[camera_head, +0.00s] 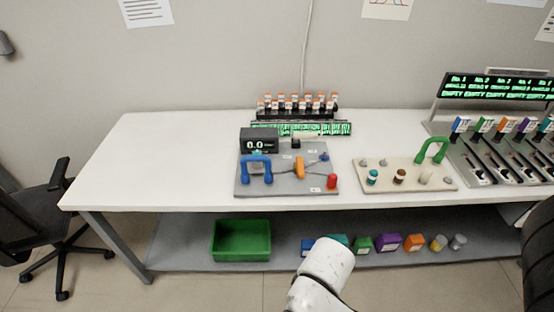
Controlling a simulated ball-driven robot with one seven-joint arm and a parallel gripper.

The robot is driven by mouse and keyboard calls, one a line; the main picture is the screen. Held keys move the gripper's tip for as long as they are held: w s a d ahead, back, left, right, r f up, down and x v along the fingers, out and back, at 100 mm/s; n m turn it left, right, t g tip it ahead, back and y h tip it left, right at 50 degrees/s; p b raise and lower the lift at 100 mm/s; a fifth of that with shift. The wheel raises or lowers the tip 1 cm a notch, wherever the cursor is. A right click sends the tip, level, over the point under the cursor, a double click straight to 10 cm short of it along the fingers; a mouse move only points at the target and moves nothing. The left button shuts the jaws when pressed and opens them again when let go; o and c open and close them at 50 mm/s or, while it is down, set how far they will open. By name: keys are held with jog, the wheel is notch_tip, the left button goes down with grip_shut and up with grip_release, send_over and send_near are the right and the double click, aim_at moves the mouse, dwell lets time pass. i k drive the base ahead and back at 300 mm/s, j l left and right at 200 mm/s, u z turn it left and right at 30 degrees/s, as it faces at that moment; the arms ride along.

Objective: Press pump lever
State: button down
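A grey panel (283,188) lies on the white table near its middle. It carries a black display box (258,135) reading 0.0, a blue U-shaped handle (257,166), an orange lever (300,169), a red knob (331,181) and a small blue knob (323,156). I cannot tell which of these is the pump lever, as the panel's labels are too small to read. A white link of my arm rises at the bottom middle, below the table's front edge and apart from the panel. My gripper is not visible.
A beige board (405,180) with a green handle (432,149) sits to the right. Beyond it is a lever machine (500,168) with screens. A vial rack (290,115) stands behind. The lower shelf holds a green bin (241,224) and coloured containers (387,242). The left tabletop (160,160) is clear.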

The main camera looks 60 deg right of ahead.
aim_at(297, 136)
jog(key=z, duration=1.25)
